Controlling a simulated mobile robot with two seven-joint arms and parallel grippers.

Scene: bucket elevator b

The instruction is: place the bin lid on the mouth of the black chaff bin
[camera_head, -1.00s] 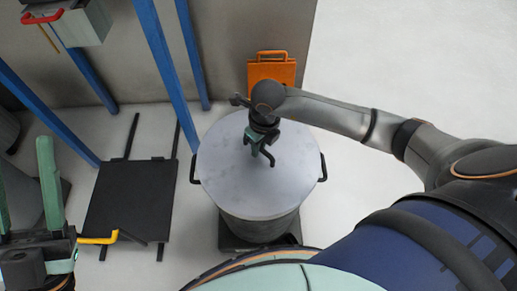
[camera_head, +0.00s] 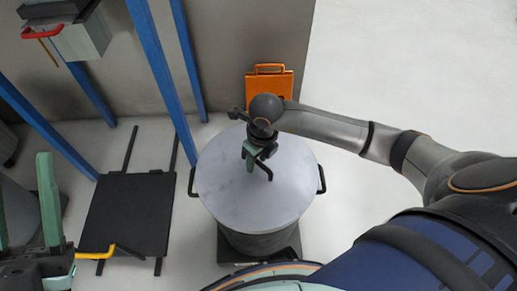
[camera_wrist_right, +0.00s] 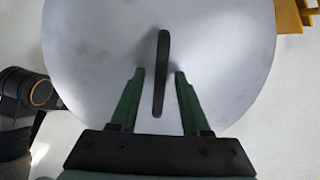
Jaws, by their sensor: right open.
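The bin lid (camera_head: 235,200) is a pale grey disc with a black bar handle. It covers the mouth of a dark grey round bin (camera_head: 262,241), and I see no clear gap between them. A black side handle shows at each edge. My right gripper (camera_head: 257,164) is just above the lid's middle. In the right wrist view its two green fingers (camera_wrist_right: 157,98) are apart, one on each side of the lid handle (camera_wrist_right: 162,62), without clear contact. My left gripper (camera_head: 25,205) is at the lower left, with its green fingers apart and nothing seen between them.
An orange case (camera_head: 270,88) stands against the wall behind the bin. Blue posts (camera_head: 160,80) rise left of it. A black platform (camera_head: 130,215) and a yellow-handled lever (camera_head: 95,253) lie to the left. The floor at right is clear beyond my arm.

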